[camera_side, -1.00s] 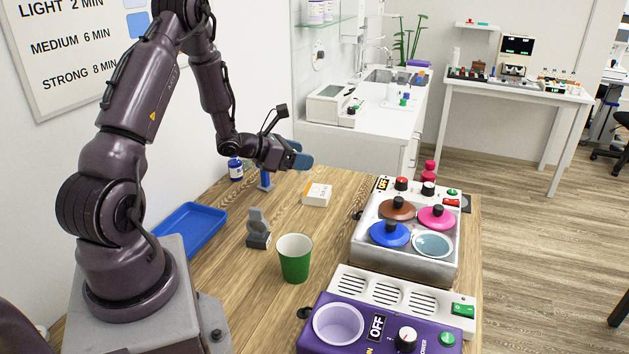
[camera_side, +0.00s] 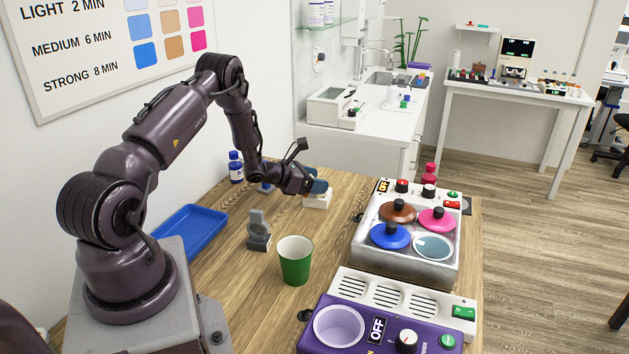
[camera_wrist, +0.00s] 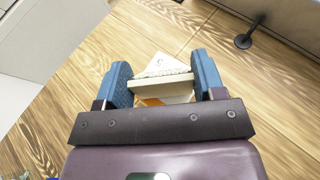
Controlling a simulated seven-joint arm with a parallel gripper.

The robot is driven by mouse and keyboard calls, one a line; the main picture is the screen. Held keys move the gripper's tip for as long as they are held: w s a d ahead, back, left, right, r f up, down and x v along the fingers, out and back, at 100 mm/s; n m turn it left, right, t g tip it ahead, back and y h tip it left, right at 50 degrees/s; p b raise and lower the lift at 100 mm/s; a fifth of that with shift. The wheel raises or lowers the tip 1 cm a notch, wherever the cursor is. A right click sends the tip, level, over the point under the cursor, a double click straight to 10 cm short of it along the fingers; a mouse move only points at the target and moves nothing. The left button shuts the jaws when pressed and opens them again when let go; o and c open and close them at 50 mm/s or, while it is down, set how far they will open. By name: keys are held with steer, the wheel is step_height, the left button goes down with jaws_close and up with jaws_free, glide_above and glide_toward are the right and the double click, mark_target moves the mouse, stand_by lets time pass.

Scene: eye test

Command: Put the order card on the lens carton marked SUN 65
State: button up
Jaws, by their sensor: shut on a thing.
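My gripper (camera_side: 318,187) is low over the back of the wooden table, right above a small white carton (camera_side: 317,202). In the wrist view its blue fingers are shut on a thin cream slab, seen nearly edge-on, which I take for the order card (camera_wrist: 160,86). The white carton (camera_wrist: 168,63) with an orange patch lies behind and below it. A small dark mark shows on the carton, too small to read, so I cannot confirm SUN 65. I cannot tell whether card and carton touch. In the side view the fingers hide the card and part of the carton.
A grey stand (camera_side: 258,232) and green cup (camera_side: 295,262) stand nearer the camera. A blue tray (camera_side: 191,233) lies left, a blue bottle (camera_side: 236,168) behind. A metal bath unit (camera_side: 405,245) with coloured lids stands right, a purple device (camera_side: 375,330) in front.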

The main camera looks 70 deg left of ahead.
steer(key=shift+f, duration=0.1)
steer(key=o, duration=0.9)
